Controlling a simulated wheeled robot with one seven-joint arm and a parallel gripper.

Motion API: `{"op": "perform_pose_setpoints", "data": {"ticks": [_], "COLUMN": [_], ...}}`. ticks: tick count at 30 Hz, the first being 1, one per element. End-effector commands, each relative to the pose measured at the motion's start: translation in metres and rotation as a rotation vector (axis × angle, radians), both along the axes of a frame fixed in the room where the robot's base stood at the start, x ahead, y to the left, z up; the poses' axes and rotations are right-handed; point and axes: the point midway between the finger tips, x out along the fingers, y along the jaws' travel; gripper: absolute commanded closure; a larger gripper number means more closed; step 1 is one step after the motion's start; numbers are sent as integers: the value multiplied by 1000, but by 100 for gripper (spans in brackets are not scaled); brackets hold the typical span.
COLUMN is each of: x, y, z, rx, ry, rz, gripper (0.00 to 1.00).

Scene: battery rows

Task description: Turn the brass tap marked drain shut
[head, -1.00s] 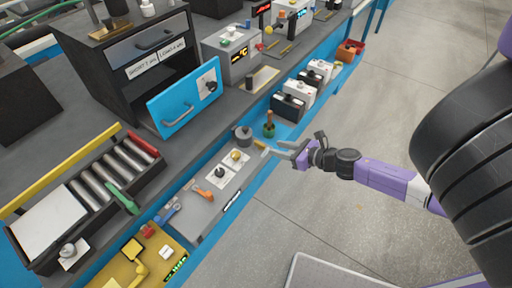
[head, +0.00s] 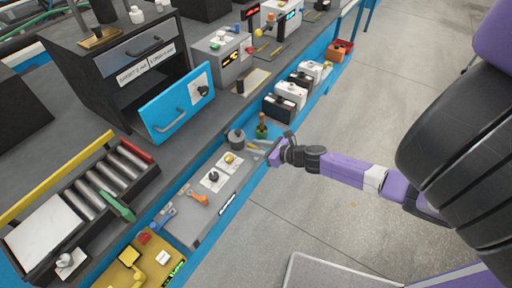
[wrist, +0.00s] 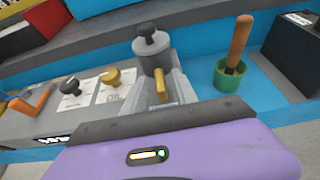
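A brass tap handle (wrist: 161,86) sticks out from the foot of a grey, round-topped fitting (wrist: 151,46) at the end of the grey panel. The fitting also shows in the head view (head: 236,138). My gripper (wrist: 160,88) is open, its grey fingers on either side of the brass handle. I cannot tell whether they touch it. In the head view my gripper (head: 263,147) is at the panel's far right end and partly covers the handle. A drain marking is not readable in either view.
A brass knob (wrist: 112,76) and a black knob (wrist: 71,87) stand on white labels left of the handle. A green pot with a wooden-handled tool (wrist: 232,72) stands close on the right. Batteries (head: 284,98) line the blue shelf beyond. An orange lever (head: 198,198) is nearer.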

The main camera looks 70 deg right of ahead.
Motion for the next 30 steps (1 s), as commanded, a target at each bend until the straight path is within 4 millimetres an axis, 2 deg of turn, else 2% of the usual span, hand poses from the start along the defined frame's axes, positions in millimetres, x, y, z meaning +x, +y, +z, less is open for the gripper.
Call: {"op": "perform_pose_setpoints", "data": {"ticks": [2, 3, 8, 20, 30], "x": [0, 0, 0, -1, 1], "y": [0, 0, 0, 0, 4], "z": [0, 0, 0, 0, 2], "rx": [0, 0, 1, 3, 4], "ry": [0, 0, 0, -1, -5], "rz": [0, 0, 0, -30, -231], "gripper": [65, 69, 100, 100, 100]}}
